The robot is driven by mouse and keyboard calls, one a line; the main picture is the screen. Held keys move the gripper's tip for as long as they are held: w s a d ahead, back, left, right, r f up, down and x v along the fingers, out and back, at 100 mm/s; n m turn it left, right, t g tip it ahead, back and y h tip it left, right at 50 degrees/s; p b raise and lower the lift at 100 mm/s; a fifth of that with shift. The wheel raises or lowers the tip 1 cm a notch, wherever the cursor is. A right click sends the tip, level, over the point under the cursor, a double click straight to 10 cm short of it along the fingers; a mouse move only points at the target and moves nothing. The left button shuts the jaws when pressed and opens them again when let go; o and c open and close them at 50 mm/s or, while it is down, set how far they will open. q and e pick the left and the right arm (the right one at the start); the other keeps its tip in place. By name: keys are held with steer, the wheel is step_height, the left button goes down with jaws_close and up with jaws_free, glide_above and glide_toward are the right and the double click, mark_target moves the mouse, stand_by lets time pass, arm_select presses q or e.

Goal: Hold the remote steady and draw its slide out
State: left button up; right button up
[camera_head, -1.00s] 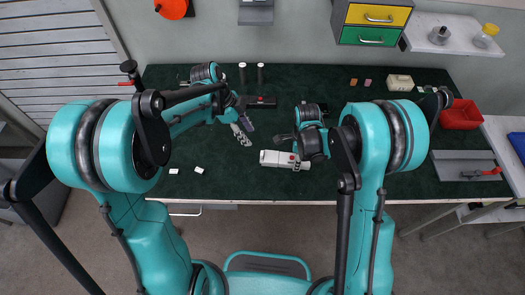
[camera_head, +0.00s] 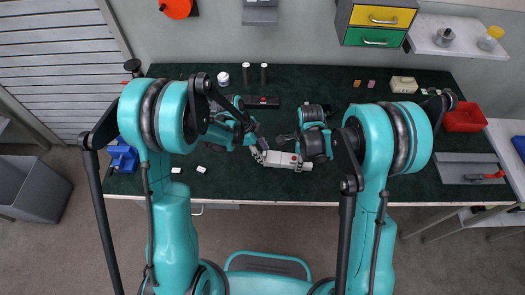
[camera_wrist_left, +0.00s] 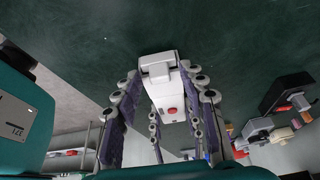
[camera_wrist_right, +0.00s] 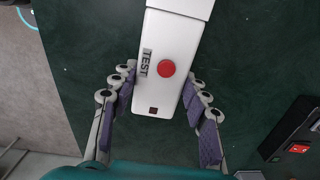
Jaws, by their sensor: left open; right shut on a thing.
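The remote (camera_head: 292,164) is a white box with a red button, lying on the dark green mat in the head view. The right wrist view shows its body (camera_wrist_right: 165,60) with a "TEST" label and the red button. Its slide (camera_wrist_left: 158,66) is the paler end piece at the remote's left end. My right gripper (camera_wrist_right: 163,85) is shut on the remote's body, one finger along each side. My left gripper (camera_wrist_left: 158,80) is open, with its fingers on either side of the slide end; contact cannot be told. In the head view the left fingers (camera_head: 258,150) partly cover that end.
A black box with a red switch (camera_head: 263,102) lies behind the remote, near two dark cylinders (camera_head: 264,75). Two small white pieces (camera_head: 176,170) lie to the left. A red bin (camera_head: 463,118) and a grey tray (camera_head: 465,168) stand far right. The mat in front is narrow.

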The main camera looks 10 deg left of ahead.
arm_select(q)
jaws_close()
steer(key=a, duration=0.5)
jaws_free()
steer(key=v, duration=1.2)
